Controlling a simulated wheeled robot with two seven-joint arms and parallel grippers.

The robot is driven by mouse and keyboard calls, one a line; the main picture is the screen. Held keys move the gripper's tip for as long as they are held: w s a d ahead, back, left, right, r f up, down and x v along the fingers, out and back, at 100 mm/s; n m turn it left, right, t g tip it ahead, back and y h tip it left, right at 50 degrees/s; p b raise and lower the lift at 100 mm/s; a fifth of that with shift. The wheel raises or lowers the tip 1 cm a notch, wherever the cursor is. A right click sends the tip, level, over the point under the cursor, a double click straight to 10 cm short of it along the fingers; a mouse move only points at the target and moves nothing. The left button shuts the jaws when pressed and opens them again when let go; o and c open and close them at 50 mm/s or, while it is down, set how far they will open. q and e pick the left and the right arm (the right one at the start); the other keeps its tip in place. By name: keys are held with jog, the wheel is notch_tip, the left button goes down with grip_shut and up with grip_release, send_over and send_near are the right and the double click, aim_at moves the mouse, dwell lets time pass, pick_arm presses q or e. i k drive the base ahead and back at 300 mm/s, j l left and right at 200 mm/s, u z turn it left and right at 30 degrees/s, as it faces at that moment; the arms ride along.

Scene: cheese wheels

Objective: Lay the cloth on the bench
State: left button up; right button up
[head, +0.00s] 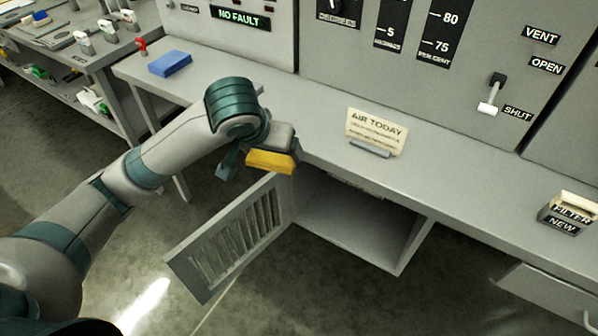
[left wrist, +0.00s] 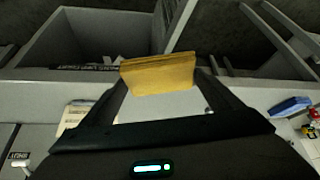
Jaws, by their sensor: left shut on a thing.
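A folded yellow cloth (head: 270,162) is held at the end of my left arm, at the front edge of the grey bench (head: 310,120). My left gripper (head: 282,150) is shut on the cloth. In the left wrist view the cloth (left wrist: 158,74) spans between the two fingertips, with part of the bench (left wrist: 160,106) behind it. I cannot tell whether the cloth touches the bench. My right gripper is not in view.
A blue block (head: 170,64) lies at the bench's left end, near a small red item (head: 142,46). An "AIR TODAY" card (head: 376,132) stands mid-bench. Below, a slatted door (head: 232,242) hangs open. A "FILTER NEW" box (head: 568,216) sits at the right. Bench top between is clear.

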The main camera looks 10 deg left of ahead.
aim_at(455, 154)
jog(key=l+u, duration=0.1)
jog(key=l, duration=1.5)
jog(key=i+l, duration=0.15)
jog(key=l, duration=0.2)
jog(key=i+l, duration=0.2)
jog(key=l, duration=0.15)
